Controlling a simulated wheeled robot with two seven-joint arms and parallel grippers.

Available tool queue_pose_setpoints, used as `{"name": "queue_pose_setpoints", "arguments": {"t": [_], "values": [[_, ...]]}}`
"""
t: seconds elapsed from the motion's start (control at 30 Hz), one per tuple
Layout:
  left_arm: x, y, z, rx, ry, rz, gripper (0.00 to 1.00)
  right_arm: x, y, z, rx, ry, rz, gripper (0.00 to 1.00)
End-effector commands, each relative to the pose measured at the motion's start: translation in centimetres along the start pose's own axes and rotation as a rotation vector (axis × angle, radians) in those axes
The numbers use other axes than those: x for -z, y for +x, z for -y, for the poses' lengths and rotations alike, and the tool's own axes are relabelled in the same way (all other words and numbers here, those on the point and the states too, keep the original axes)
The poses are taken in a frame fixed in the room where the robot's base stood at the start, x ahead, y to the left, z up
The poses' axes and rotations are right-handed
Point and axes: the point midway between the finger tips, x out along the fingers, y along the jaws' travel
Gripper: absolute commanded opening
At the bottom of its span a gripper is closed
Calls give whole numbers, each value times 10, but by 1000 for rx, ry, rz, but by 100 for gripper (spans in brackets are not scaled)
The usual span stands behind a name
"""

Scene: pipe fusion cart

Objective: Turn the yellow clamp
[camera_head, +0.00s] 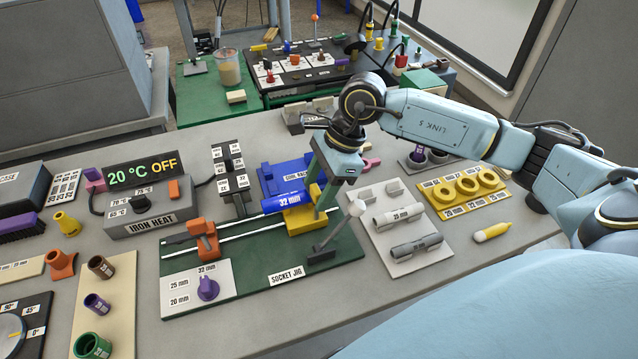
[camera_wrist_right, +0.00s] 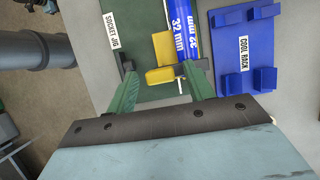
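The yellow clamp (camera_head: 305,222) sits on the green socket jig board (camera_head: 237,265), at the right end of a blue 32 mm pipe (camera_head: 285,202). My right gripper (camera_head: 321,196) reaches down over the clamp, its green fingers pointing at the jig. In the right wrist view the fingers (camera_wrist_right: 160,80) are spread apart, with the yellow clamp (camera_wrist_right: 160,76) between them and gaps at the sides. The right finger is close to the blue pipe (camera_wrist_right: 184,42); whether they touch is unclear. My left gripper is not in view.
An orange clamp (camera_head: 205,240) is at the jig's left. A pale tray with grey pipes (camera_head: 385,216) and a yellow ring holder (camera_head: 462,196) lie right.

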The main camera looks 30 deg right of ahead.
Motion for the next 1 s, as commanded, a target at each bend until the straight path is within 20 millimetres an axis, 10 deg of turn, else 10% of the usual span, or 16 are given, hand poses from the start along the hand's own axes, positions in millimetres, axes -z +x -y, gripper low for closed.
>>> {"name": "queue_pose_setpoints", "arguments": {"t": [0.33, 1.0], "values": [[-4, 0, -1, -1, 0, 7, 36, 0, 0, 0, 0, 0, 0, 8], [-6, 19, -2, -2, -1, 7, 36, 1, 1, -2, 114, 265, 1, 8]]}}
